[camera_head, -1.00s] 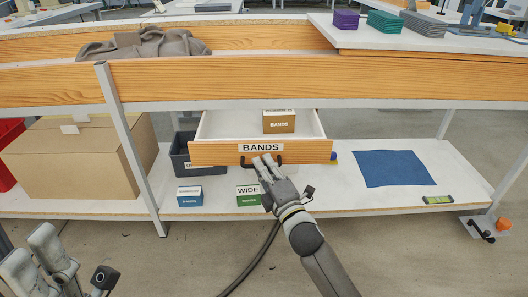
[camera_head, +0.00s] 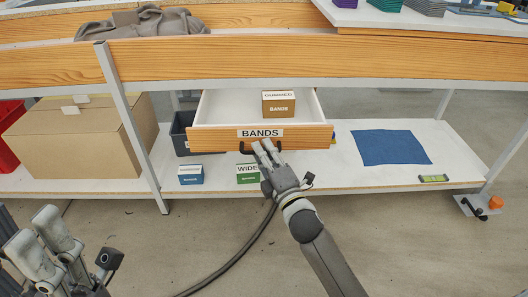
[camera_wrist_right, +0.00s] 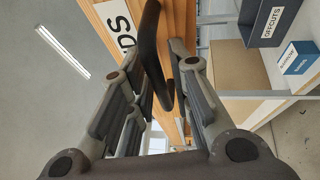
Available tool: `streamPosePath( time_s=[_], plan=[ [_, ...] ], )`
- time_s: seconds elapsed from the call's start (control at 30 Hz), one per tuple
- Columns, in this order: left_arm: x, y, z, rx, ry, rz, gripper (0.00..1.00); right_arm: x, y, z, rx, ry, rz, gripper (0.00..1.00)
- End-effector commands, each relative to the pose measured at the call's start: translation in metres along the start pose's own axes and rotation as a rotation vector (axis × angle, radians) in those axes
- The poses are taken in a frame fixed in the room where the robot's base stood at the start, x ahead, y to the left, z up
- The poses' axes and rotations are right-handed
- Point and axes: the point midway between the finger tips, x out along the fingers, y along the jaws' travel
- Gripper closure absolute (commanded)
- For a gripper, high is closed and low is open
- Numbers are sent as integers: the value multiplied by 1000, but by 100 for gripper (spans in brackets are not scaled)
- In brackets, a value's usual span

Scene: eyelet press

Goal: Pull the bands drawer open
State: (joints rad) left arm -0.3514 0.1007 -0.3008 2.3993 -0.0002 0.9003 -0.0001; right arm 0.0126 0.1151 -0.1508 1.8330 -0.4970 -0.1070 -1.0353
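The bands drawer (camera_head: 220,138) stands pulled out below the worktop. It has a white inside, a wood front and a "BANDS" label (camera_head: 260,133). My right gripper (camera_head: 266,151) is at its dark bar handle (camera_head: 246,150). My left gripper (camera_head: 46,238) is at the lower left, away from the drawer, fingers apart and empty.
A brown "GUMMED BANDS" box (camera_head: 278,104) sits inside the drawer. On the shelf below are a blue box (camera_head: 190,176), a green "WIDE" box (camera_head: 247,174), a dark bin (camera_head: 183,137), a blue mat (camera_head: 392,147) and a cardboard box (camera_head: 70,145).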

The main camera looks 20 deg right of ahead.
Motion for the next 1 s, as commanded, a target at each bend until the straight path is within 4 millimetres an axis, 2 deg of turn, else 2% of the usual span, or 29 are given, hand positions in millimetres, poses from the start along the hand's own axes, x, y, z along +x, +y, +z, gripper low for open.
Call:
streamPosePath(
  time_s=[0.27,0.37,0.8,1.0],
  plan=[
    [1,-1,-1,2,5,-1,60,-6,0,0,0,0,0,81],
    [1,0,-1,1,4,-1,60,-18,-1,0,0,0,-1,81],
    [1,0,0,1,2,0,60,-94,-1,0,1,-1,-2,81],
    [0,0,0,1,2,0,60,-114,-1,0,1,-1,-1,81]
  ],
)
